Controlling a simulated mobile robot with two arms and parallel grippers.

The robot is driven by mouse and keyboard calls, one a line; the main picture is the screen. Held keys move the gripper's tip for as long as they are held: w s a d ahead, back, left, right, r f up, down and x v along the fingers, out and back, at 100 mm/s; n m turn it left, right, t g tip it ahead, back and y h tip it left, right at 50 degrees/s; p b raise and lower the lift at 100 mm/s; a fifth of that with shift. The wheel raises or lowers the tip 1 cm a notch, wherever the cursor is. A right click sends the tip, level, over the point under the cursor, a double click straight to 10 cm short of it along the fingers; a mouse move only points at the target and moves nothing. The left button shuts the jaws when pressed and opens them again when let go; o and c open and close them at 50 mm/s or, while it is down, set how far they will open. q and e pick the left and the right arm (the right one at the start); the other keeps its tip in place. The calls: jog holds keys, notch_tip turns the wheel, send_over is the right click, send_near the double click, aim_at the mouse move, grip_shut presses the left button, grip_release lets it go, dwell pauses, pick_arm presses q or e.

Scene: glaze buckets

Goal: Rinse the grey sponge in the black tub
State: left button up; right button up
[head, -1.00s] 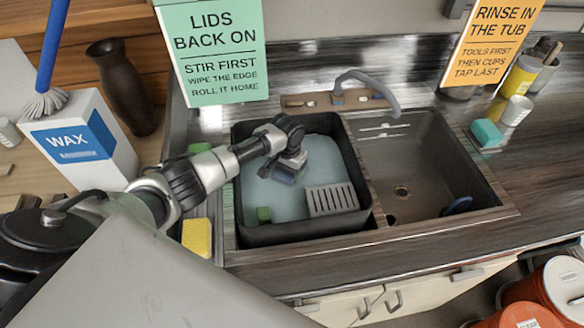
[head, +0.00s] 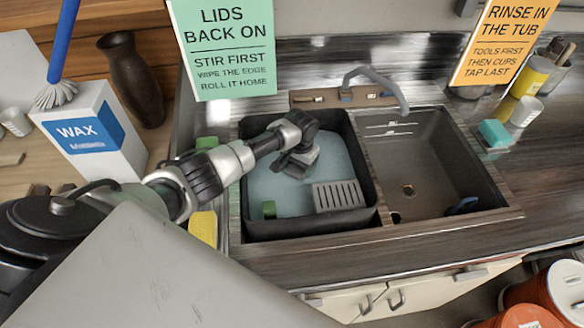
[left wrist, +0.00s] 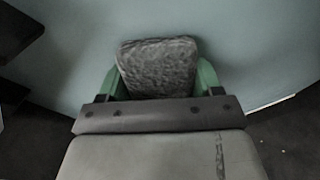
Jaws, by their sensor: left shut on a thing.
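The grey sponge (left wrist: 158,68) is pinched between the green-sided fingers of my left gripper (left wrist: 158,82) in the left wrist view. It is rough and block-shaped, with pale blue water behind it. In the head view my left gripper (head: 296,166) points down inside the black tub (head: 310,229), over the water in its middle. The gripper mostly hides the sponge there. I cannot tell whether the sponge touches the water. My right gripper is in neither view.
A faucet (head: 383,82) stands behind. A yellow sponge (head: 203,226) lies left of the tub.

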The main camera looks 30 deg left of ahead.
aim_at(286, 167)
pick_arm(q)
jog(key=shift+s+a+r+p, duration=0.15)
jog(key=shift+s+a+p, duration=0.4)
jog(key=shift+p, duration=0.3)
jog(key=shift+s+a+p, duration=0.6)
jog(key=shift+a+p, duration=0.15)
jog(key=shift+a, duration=0.2)
jog(key=shift+w+d+f+b, duration=0.25)
jog(key=shift+w+d+b, duration=0.45)
jog(key=shift+d, duration=0.3)
jog(key=shift+w+d, duration=0.5)
jog(key=shift+d, duration=0.1)
jog(key=shift+s+a+r+p, duration=0.25)
jog(key=shift+s+a+p, duration=0.45)
jog(key=shift+a+p, duration=0.15)
jog(key=shift+s+a+f+p, duration=0.15)
jog(key=shift+s+a+p, duration=0.5)
jog(key=shift+a, duration=0.35)
